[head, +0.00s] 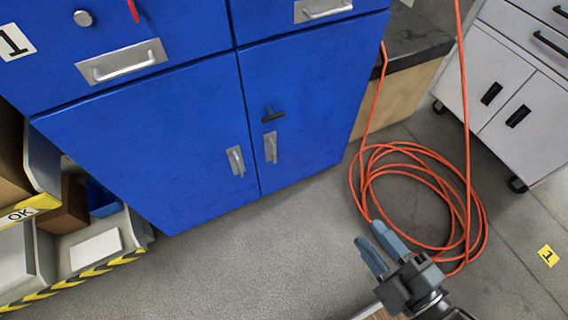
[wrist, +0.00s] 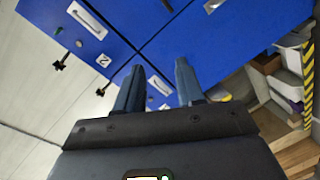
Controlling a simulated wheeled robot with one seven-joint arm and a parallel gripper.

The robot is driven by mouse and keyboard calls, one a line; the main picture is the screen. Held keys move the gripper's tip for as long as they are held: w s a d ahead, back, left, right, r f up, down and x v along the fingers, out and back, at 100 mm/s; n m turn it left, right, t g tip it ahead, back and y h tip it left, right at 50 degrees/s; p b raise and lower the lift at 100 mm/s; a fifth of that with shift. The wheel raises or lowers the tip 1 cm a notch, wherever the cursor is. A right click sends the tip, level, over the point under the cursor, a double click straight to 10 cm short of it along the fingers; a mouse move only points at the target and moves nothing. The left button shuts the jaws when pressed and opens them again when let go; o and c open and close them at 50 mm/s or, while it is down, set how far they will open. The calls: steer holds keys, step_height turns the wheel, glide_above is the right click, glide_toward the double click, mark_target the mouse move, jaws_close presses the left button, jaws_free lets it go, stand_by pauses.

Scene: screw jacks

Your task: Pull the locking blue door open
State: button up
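A blue cabinet has two closed lower doors. The right blue door (head: 318,85) carries a black T-shaped lock handle (head: 272,115) above a silver pull handle (head: 270,147). The left blue door (head: 150,150) has a silver pull handle (head: 235,161) beside the seam. My gripper (head: 372,240) is out in front of the cabinet, over the floor at lower right in the head view, apart from both doors. In the wrist view, my gripper (wrist: 159,75) has its two fingers spread with nothing held, and blue cabinet fronts show beyond them.
Blue drawers with silver handles (head: 122,62) sit above the doors. A coiled orange hose (head: 420,190) lies on the floor right of the cabinet. A grey wheeled cabinet (head: 520,100) stands at right, and storage bins (head: 95,250) at left. Grey floor before the doors is clear.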

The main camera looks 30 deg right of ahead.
steer(key=w+f+n+t+y+b, duration=0.1)
steer(key=w+f+n+b, duration=0.9)
steer(key=w+f+n, duration=0.7)
steer(key=w+f+n+y+b, duration=0.1)
steer(key=w+f+n+b, duration=0.3)
steer(key=w, duration=0.7)
steer(key=w+f+n+b, duration=0.4)
steer(key=w+f+b, duration=0.1)
steer(key=w, duration=0.6)
steer(key=shift+w+f+n+y, duration=0.4)
steer(key=shift+f, duration=0.45)
steer(key=shift+a, duration=0.1)
jaws_close()
